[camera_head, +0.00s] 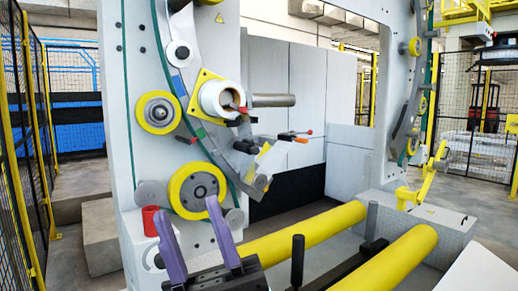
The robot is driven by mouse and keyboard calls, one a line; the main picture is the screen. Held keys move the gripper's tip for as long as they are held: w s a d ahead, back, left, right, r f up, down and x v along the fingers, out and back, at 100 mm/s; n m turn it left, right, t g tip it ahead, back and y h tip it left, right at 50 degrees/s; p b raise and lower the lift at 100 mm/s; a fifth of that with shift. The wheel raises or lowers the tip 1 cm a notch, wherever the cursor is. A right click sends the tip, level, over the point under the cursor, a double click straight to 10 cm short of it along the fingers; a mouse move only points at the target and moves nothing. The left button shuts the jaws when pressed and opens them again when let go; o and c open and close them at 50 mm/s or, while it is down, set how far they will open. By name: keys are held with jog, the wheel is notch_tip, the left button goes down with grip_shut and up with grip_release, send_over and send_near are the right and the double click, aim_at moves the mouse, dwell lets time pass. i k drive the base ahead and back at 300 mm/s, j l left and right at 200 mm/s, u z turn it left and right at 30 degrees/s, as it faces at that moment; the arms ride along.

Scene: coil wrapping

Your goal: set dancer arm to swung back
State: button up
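Levers with red knobs (243,110) and an orange-tipped lever (299,139) stick out near the hub. My gripper (187,208) has two purple fingers, upright and apart, with nothing seen between them. It shows in front of the frame's lower part, below the hub and levers. It appears clear of the arm.
Yellow rollers (157,112) and a larger one (198,190) sit on the frame. Two long yellow rollers (305,230) cross the foreground right of my gripper. Yellow-posted fencing (20,120) bounds the left side.

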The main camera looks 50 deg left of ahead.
aim_at(249, 149)
jog(key=i+l+u, duration=0.15)
jog(key=i+u, duration=0.25)
jog(key=i+l+u, duration=0.25)
jog(key=i+u, duration=0.15)
jog(key=i+l+u, duration=0.35)
jog(key=i+l, duration=0.05)
